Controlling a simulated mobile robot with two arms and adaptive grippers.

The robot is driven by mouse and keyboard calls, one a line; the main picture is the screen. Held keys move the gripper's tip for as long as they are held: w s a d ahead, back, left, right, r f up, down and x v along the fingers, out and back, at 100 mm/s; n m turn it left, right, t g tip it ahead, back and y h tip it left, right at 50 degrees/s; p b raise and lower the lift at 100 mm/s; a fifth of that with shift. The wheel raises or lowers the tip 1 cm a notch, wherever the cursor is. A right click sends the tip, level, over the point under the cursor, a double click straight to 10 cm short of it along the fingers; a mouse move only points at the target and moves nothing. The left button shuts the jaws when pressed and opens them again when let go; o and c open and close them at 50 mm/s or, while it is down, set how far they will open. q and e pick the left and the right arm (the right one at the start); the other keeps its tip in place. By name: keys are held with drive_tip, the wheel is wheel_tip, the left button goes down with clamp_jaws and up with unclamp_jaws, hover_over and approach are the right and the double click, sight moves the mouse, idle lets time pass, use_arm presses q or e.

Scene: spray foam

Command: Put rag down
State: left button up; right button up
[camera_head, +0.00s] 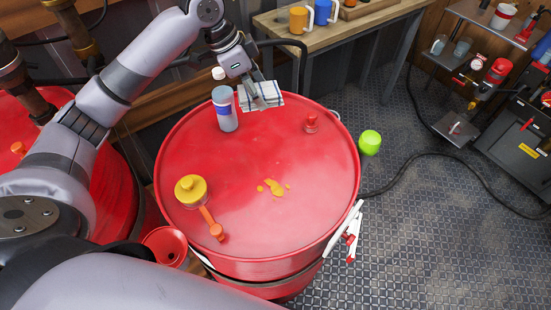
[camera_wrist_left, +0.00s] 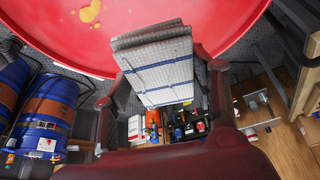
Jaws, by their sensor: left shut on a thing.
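The rag (camera_head: 264,96), white with dark blue stripes and folded, is at the far edge of the red drum's top (camera_head: 270,150). My left gripper (camera_head: 257,83) is shut on the rag. In the left wrist view the rag (camera_wrist_left: 160,65) sits between the two dark fingers, its end overlapping the drum's rim in the picture. I cannot tell whether the rag touches the drum. A grey spray bottle (camera_head: 224,110) with a blue label stands upright just left of the rag. My right gripper is out of view.
On the drum are a yellow-capped item with an orange handle (camera_head: 192,191), a yellow foam splatter (camera_head: 273,187) and a small red cap (camera_head: 311,122). The drum's middle is otherwise clear. A wooden bench with mugs (camera_head: 299,19) stands behind. A green object (camera_head: 370,142) is beside the drum.

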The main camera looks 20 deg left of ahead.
use_arm(q)
drive_tip(key=shift+a+r, duration=0.15)
wheel_tip(320, 180, down, 5)
drive_tip(key=p, duration=0.2)
hover_over(264, 149)
drive_tip(key=f, duration=0.6)
drive_tip(key=s+a+f, duration=0.1)
drive_tip(key=f, duration=0.2)
drive_tip(key=shift+f, duration=0.8)
wheel_tip(264, 149, down, 3)
drive_tip(key=shift+f, duration=0.45)
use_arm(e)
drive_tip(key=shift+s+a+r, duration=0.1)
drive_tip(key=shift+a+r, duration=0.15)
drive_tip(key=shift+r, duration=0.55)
use_arm(q)
drive_tip(key=shift+f, duration=0.2)
drive_tip(key=o, duration=1.1)
drive_tip(key=shift+f, duration=0.1)
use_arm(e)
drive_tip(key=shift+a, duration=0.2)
